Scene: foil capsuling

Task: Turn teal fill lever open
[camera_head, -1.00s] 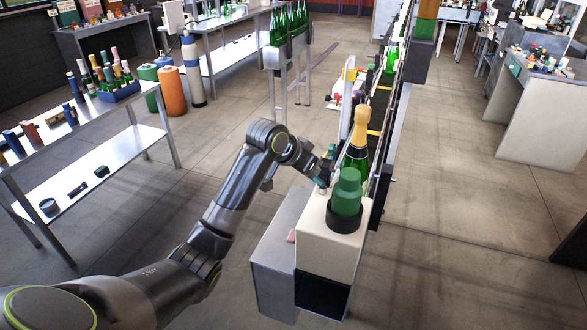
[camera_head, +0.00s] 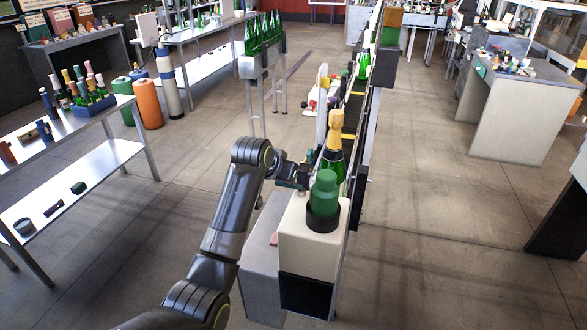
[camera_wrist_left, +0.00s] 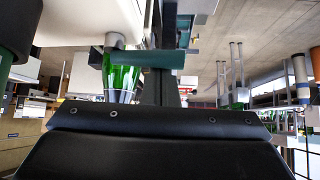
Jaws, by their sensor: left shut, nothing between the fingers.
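A teal bar, which looks like the fill lever (camera_wrist_left: 148,58), lies level across the middle of the left wrist view. In the head view the lever is too small and covered to make out clearly. My left gripper (camera_head: 301,178) is shut and empty, close beside the cream machine (camera_head: 314,240) at its far left edge. In the left wrist view its dark fingers reach up to the teal bar. I cannot tell whether they touch it. My right gripper is not in view.
A green cylinder (camera_head: 323,193) in a black ring sits on the machine. A gold-topped bottle (camera_head: 334,150) stands just behind it, near the conveyor rail. A bottle table (camera_head: 100,112) stands at left.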

